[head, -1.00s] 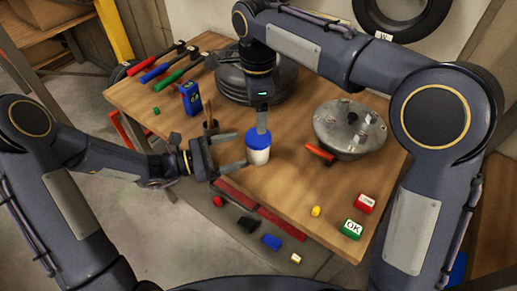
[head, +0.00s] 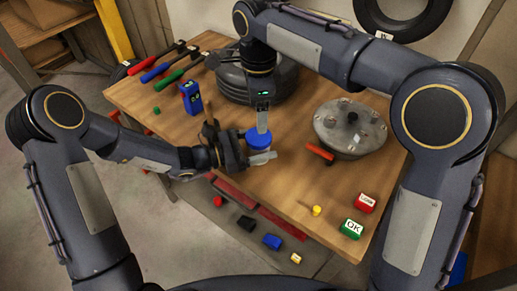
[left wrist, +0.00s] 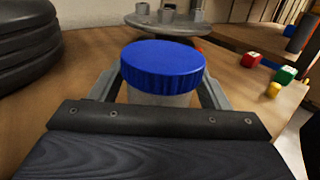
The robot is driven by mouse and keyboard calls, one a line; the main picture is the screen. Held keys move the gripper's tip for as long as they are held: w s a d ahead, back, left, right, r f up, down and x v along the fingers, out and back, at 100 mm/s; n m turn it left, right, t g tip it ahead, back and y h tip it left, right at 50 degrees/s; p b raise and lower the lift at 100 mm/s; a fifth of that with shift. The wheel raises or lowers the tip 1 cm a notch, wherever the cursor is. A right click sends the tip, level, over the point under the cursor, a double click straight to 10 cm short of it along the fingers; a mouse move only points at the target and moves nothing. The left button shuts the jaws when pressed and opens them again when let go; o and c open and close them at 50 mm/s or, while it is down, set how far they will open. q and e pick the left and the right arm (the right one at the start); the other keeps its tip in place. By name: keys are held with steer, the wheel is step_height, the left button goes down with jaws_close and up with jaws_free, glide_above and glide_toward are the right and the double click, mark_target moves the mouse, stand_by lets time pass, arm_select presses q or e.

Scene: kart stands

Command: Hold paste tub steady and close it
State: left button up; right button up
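The paste tub has a white body and a ribbed blue lid (head: 258,138). It stands upright near the middle of the workbench; the lid (left wrist: 163,62) sits level on top in the left wrist view. My left gripper (head: 262,155) has its fingers on both sides of the tub's body (left wrist: 160,98), just below the lid, and appears shut on it. The near finger hides most of the body in the head view. My right gripper (head: 263,127) points down above the lid. It does not show in the left wrist view, so it looks clear of the lid. Only one finger shows.
Stacked tyres (head: 250,88) stand behind, and a round metal part (head: 348,128) with an orange handle lies to the right. A blue box (head: 190,98) and several tools lie left. A red block (head: 366,202), a green OK block (head: 351,229) and a yellow piece (head: 317,211) are front right.

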arm_select(q)
steer(key=c, duration=1.5)
jaws_close()
arm_select(e)
steer(key=n, duration=1.4)
steer(key=shift+n, duration=0.4)
steer(key=n, duration=3)
